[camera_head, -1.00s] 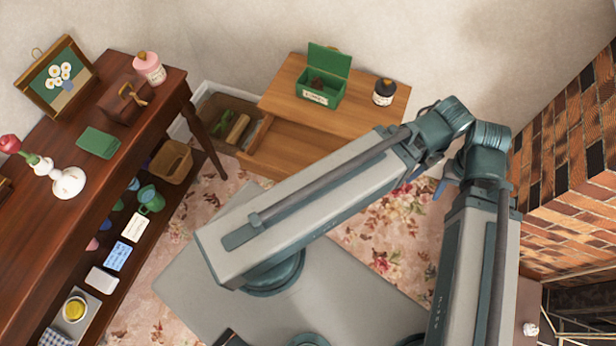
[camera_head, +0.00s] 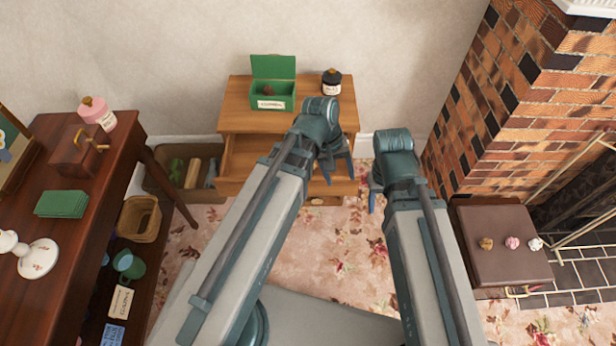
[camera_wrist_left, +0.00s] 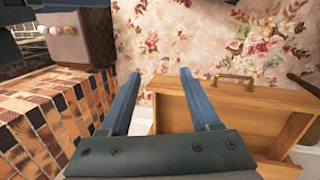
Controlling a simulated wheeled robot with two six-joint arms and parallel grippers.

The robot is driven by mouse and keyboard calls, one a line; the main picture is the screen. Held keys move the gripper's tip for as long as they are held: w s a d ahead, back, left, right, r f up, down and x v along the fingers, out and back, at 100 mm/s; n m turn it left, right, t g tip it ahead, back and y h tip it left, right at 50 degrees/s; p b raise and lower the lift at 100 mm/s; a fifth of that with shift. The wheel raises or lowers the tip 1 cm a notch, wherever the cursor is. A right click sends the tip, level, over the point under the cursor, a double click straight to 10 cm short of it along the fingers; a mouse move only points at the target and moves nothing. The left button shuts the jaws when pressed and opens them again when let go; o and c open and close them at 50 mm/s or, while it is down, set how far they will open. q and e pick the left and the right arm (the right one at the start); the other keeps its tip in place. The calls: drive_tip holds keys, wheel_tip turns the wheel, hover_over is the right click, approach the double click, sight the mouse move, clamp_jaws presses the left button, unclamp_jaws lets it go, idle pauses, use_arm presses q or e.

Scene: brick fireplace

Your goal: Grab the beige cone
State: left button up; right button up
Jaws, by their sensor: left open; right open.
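I cannot pick out a beige cone for certain. Three small lumps sit on a brown padded stool at the right: a tan one (camera_head: 486,243), a pink one (camera_head: 512,243) and a whitish one (camera_head: 535,244). An open green box (camera_head: 272,96) on the wooden cabinet holds something dark reddish-brown. My left gripper (camera_head: 338,170) is open and empty in front of the cabinet; the left wrist view shows its spread blue fingers (camera_wrist_left: 160,80) above the rug and drawer edge. My right gripper (camera_head: 371,200) is lower and to the right, open, its fingers partly hidden.
The wooden cabinet (camera_head: 236,118) has an open drawer (camera_head: 245,165) and a dark-lidded jar (camera_head: 331,82) on top. The stool (camera_head: 490,270) stands by the brick fireplace (camera_head: 520,110). A dark table (camera_head: 110,160) fills the left. Flowered rug (camera_head: 320,245) lies between.

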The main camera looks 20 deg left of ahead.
use_arm(q)
drive_tip(key=w+a+f+n+t+h+b, duration=0.1)
drive_tip(key=w+a+f+n+h+b, duration=0.15)
drive_tip(key=w+f+n+b, duration=0.35)
drive_tip(key=w+a+f+n+t+h+b, duration=0.25)
drive_tip(key=w+a+n+t+b, duration=0.2)
drive_tip(key=a+n+b, duration=0.3)
drive_tip(key=w+a+f+n+t+h+b, duration=0.2)
drive_tip(key=w+a+f+n+t+b, duration=0.1)
drive_tip(key=w+a+n+b, duration=0.4)
drive_tip(key=shift+n, duration=0.65)
drive_tip(key=f+b, duration=0.2)
drive_tip(key=b, duration=0.1)
drive_tip(key=s+f+b, duration=0.1)
drive_tip(key=f+b, duration=0.5)
drive_tip(key=shift+s+d+f+b, duration=0.2)
drive_tip(key=shift+d+f+b, duration=0.05)
drive_tip(key=shift+d+b, duration=0.05)
drive_tip(key=shift+w+d+h, duration=0.3)
drive_tip(key=shift+w+d, duration=0.2)
drive_tip(key=shift+d, duration=0.1)
drive_tip(key=shift+w+d, duration=0.25)
drive_tip(key=shift+d, duration=0.05)
use_arm(e)
wheel_tip(320, 180, down, 33)
